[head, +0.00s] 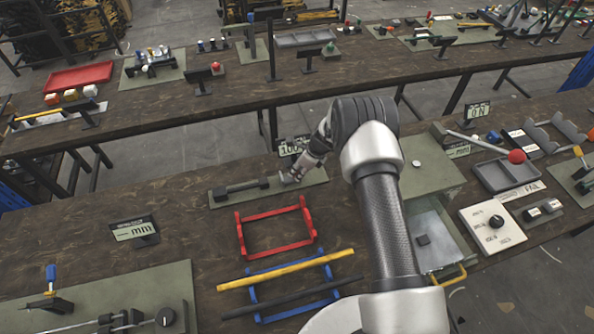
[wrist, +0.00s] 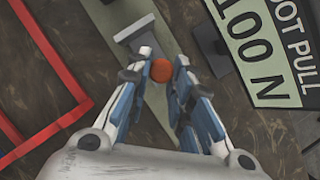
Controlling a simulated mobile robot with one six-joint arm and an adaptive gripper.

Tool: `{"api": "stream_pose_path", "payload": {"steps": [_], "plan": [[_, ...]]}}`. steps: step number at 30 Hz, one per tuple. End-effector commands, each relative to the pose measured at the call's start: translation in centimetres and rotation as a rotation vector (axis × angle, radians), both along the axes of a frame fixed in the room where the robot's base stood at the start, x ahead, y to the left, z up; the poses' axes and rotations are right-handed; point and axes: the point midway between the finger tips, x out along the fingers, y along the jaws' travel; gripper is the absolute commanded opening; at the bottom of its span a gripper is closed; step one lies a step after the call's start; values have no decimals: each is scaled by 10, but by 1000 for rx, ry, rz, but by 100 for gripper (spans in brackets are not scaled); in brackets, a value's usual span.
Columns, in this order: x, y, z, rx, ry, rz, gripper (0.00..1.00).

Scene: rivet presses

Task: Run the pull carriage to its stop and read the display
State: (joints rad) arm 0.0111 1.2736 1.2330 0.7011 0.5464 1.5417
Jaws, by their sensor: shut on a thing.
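The pull fixture is a narrow grey-green plate (head: 222,201) on the near bench, carrying a dark bar with end blocks (head: 241,186). In the wrist view a pale grey block (wrist: 134,29) stands on the plate (wrist: 158,103) just beyond my fingers. My gripper (wrist: 160,78) is shut on a round orange-red knob (wrist: 161,70) over the plate. In the head view my gripper (head: 288,178) is at the plate's right end, and the knob is hidden. The display (head: 292,147) behind it seems to show 100, partly covered by my arm. The wrist view shows the display (wrist: 262,50) cropped, with 100 N.
A red frame (head: 276,245) lies in front of the plate. A blue rack (head: 257,291) with a yellow bar (head: 285,270) is nearer. An mm display (head: 134,230) stands at left. A grey tray (head: 496,178) and a dial box (head: 492,227) are at right.

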Motion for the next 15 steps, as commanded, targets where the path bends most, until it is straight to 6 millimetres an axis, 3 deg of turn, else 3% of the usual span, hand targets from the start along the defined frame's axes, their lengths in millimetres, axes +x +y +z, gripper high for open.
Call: {"api": "stream_pose_path", "payload": {"steps": [1,13,14,15], "plan": [[11,-16,5,-18,-30,-20,0],[11,-16,5,-18,-31,-20,0],[11,-16,5,-18,-31,-20,22],[12,-16,5,-18,-32,-19,24]]}}
